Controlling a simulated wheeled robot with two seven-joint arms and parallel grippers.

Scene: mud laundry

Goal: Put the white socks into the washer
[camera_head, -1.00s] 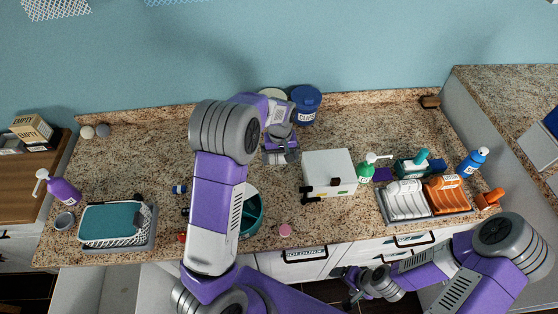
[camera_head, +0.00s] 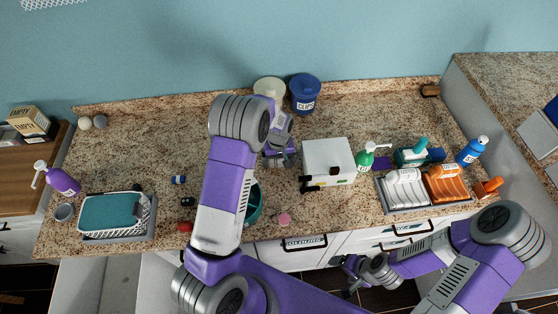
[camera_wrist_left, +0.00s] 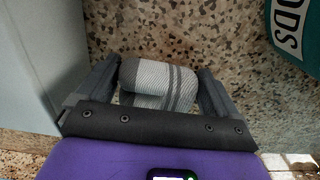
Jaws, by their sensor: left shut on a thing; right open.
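My left gripper (camera_head: 283,160) is over the granite counter (camera_head: 150,165), left of a white box. In the left wrist view its fingers (camera_wrist_left: 160,88) are shut on a rolled sock bundle (camera_wrist_left: 158,80), pale grey-white with darker grey stripes. My left arm hides part of the counter in the head view. My right gripper (camera_head: 352,280) is open and low, in front of the drawers. No washer can be made out.
The white box (camera_head: 328,160) stands close to the left gripper. A teal tub (camera_head: 254,205) is partly behind my left arm. A blue bin (camera_head: 304,95) is at the back, bottles and a rack (camera_head: 425,208) at right, a teal-topped basket (camera_head: 112,213) at left. The left-middle counter is mostly clear.

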